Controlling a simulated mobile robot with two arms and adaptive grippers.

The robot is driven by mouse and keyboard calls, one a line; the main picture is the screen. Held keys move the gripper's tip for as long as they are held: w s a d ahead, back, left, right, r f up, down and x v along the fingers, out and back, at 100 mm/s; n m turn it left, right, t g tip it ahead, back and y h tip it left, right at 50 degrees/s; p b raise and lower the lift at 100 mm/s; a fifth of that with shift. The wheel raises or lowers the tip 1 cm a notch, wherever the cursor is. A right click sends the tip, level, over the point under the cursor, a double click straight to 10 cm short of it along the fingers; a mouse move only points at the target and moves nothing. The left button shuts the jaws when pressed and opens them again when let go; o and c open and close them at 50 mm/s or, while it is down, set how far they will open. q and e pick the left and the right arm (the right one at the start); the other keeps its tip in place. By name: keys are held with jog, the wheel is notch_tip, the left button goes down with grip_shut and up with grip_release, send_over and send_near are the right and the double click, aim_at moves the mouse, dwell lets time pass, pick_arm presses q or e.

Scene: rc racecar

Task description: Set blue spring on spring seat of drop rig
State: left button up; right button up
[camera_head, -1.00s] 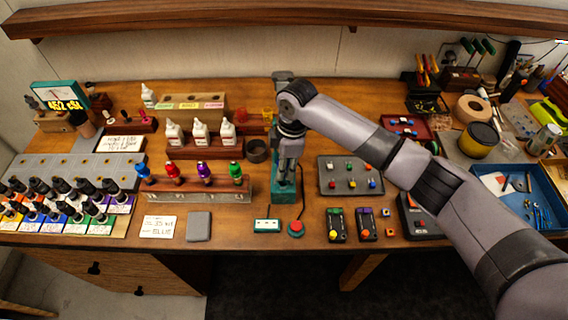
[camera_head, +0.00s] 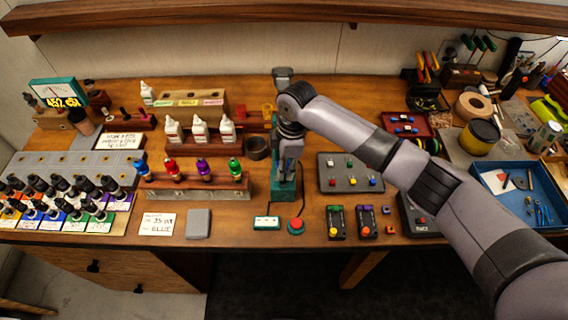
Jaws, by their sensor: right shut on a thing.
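The drop rig (camera_head: 284,188) is a teal stand with an upright column at the middle of the bench. My right gripper (camera_head: 289,172) points down in front of the column, low over the rig's base. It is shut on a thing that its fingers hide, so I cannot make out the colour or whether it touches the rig. The spring seat is hidden behind the gripper. I cannot pick out the blue spring for certain. A small blue piece (camera_head: 373,182) stands on the grey tray (camera_head: 326,171) to the right. My left gripper is not in view.
A wooden rack (camera_head: 215,184) with colour-topped shocks stands left of the rig. White bottles (camera_head: 199,128) stand behind it. A red button (camera_head: 296,226) and a teal box (camera_head: 266,223) sit in front of the rig. A blue tray (camera_head: 535,216) is at the right.

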jog(key=shift+f+b, duration=0.6)
jog(key=shift+f, duration=0.7)
jog(key=o, duration=0.9)
jog(key=shift+c, duration=0.2)
jog(key=shift+r, duration=0.1)
notch_tip(320, 180, up, 12)
jog(key=d, duration=0.1)
jog(key=shift+d, duration=0.2)
jog(key=shift+f, duration=0.2)
